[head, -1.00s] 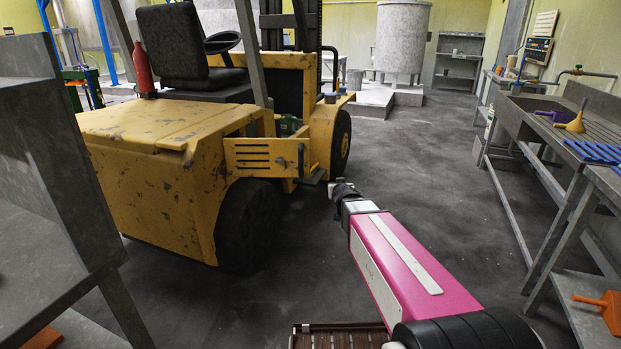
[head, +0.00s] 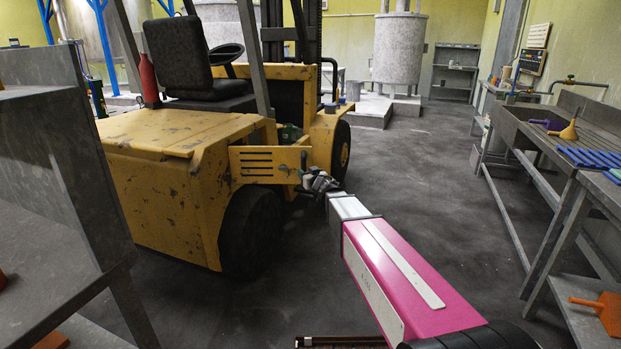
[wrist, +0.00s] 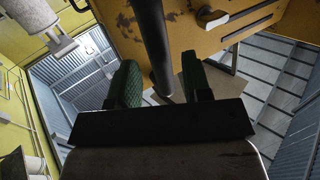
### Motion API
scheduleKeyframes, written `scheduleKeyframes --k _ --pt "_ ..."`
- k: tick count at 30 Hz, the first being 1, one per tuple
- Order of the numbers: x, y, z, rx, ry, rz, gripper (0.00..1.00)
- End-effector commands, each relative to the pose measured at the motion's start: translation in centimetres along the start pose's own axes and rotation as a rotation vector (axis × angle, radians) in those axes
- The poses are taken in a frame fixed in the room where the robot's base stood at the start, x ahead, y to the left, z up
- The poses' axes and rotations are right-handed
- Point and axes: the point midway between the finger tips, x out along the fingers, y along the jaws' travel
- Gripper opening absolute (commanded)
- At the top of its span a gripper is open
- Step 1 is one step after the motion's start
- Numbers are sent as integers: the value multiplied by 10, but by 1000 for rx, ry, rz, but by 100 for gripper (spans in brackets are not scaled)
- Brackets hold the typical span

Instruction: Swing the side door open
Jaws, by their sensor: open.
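In the wrist view the yellow panel (wrist: 185,35) fills the top, and the black bar (wrist: 154,45) reaches down between the two green-padded fingers of my gripper (wrist: 160,78). The fingers are open on either side of the bar; I cannot tell whether either touches it.
A grey metal bench (head: 60,190) stands close at the left. A workbench (head: 540,150) with blue tools, a funnel and an orange scoop on its lower shelf (head: 600,310) runs along the right. Grey floor (head: 420,190) between forklift and workbench is clear.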

Motion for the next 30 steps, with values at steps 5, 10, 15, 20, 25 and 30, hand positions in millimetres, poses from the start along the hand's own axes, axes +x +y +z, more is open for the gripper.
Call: scheduleKeyframes --k 5,10,15,20,25,30 --pt "27 0 0 0 1 -1 45" --pt "26 0 0 0 0 0 3" --pt "24 -1 0 0 0 0 3" --pt "14 -10 0 1 0 0 4" --pt "2 -21 0 1 0 0 4" --pt "-9 -33 -1 1 1 -2 4"
